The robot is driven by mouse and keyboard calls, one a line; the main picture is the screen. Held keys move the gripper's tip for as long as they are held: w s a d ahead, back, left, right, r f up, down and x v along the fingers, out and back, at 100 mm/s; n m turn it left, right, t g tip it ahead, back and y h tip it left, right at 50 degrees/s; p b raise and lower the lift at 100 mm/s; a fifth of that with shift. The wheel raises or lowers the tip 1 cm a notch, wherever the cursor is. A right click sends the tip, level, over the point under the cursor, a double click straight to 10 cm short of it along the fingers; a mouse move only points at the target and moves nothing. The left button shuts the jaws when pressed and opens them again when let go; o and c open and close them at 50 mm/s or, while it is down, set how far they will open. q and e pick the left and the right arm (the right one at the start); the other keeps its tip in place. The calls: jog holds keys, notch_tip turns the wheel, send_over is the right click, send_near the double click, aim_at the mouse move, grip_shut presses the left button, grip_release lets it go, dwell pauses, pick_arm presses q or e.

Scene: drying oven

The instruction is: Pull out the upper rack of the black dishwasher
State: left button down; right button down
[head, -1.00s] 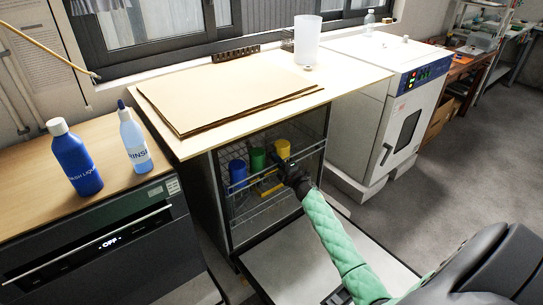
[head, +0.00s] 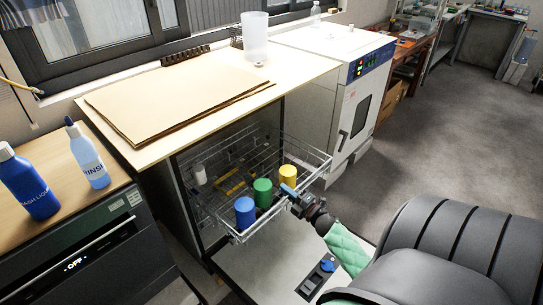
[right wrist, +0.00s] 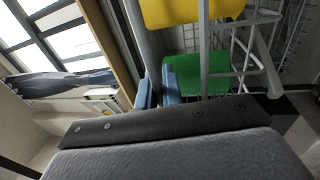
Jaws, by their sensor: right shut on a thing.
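The black dishwasher stands under the wooden worktop with its door (head: 270,272) folded down. Its upper wire rack (head: 318,160) sticks out of the opening over the door. A blue cup (head: 245,212), a green cup (head: 263,193) and a yellow cup (head: 288,174) stand in a row at the rack's front. My right gripper (head: 288,192) is at the rack's front edge, shut on the rack. In the right wrist view its blue fingertips (right wrist: 157,95) are beside the rack wires, near the green cup (right wrist: 195,75) and yellow cup (right wrist: 190,10). My left gripper is not in view.
A black appliance (head: 80,255) with a wooden top stands at the left, bearing a blue bottle (head: 27,185) and a rinse bottle (head: 88,160). A white oven (head: 330,100) stands behind the rack at the right. The grey floor (head: 440,135) at the right is clear.

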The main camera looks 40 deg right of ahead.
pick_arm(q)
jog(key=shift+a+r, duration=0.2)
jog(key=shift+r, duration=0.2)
pick_arm(e)
jog(key=r+v, duration=0.1)
jog(key=v, duration=0.5)
jog(key=shift+s, duration=0.2)
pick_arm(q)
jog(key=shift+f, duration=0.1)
pick_arm(e)
jog(key=shift+d, duration=0.1)
jog(key=c, duration=1.6)
grip_release()
jog(key=shift+o, duration=0.2)
